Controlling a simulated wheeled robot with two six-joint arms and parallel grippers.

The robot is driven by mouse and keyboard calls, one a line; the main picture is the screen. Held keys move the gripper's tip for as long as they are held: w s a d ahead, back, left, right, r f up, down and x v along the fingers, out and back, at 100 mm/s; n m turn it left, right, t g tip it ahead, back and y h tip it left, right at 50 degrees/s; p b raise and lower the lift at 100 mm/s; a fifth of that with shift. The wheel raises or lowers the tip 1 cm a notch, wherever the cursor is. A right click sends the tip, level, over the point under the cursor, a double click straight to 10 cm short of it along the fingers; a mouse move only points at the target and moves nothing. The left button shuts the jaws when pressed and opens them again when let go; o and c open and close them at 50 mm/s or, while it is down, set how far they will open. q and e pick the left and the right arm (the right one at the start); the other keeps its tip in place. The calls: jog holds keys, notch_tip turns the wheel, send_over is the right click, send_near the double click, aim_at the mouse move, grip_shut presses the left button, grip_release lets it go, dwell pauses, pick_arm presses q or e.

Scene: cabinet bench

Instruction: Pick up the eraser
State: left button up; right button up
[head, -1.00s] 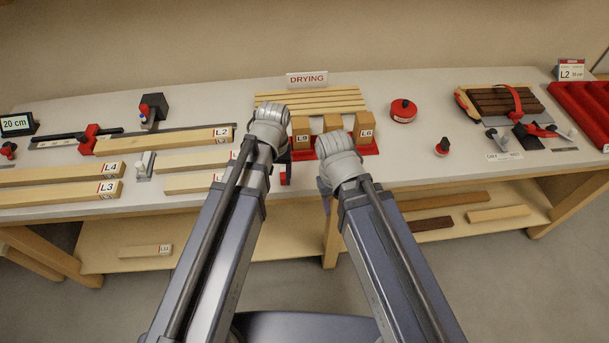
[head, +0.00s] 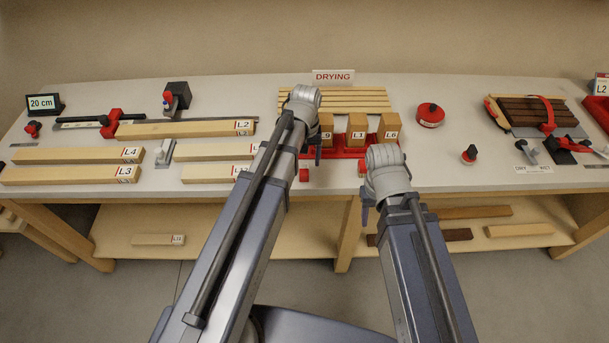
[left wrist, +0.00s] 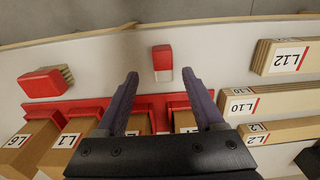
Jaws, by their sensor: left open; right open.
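A red rack (head: 345,153) holding wooden blocks lies behind the eraser. A red brush (left wrist: 45,82) lies to the eraser's left in the left wrist view. Labelled bars, such as L10 (left wrist: 262,100), lie on its other side. A red round tin (head: 430,115) stands farther right.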

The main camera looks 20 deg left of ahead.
aim_at(304, 169)
pick_arm(q)
jog(key=f+b, duration=0.5)
jog(key=shift+w+a+f, duration=0.1)
jog(key=shift+a+f, duration=0.05)
jog(key=shift+a, duration=0.1)
jog(key=shift+c, duration=0.3)
grip_shut()
